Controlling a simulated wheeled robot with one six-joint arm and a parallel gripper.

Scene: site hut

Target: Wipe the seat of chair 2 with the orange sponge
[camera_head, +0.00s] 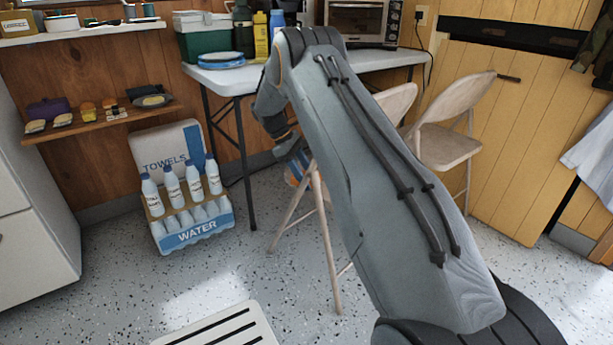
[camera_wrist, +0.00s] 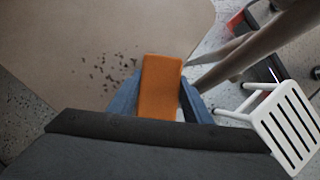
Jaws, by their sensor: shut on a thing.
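My gripper (camera_head: 299,166) is shut on the orange sponge (camera_wrist: 160,86), which sits between its blue fingers in the wrist view. Below it is a beige chair seat (camera_wrist: 60,50) with a scatter of dark crumbs (camera_wrist: 112,70) just left of the sponge. I cannot tell whether the sponge touches the seat. In the head view my arm hides most of this beige folding chair (camera_head: 330,250); its legs and part of its backrest show. A second beige folding chair (camera_head: 447,147) stands behind to the right. No chair number is readable.
A white table (camera_head: 225,80) stands behind, bearing a green box, bottles and a toaster oven (camera_head: 357,20). A water bottle crate (camera_head: 193,238) and a towels box (camera_head: 165,152) are on the floor at left. A white slatted stool (camera_wrist: 288,125) is nearby.

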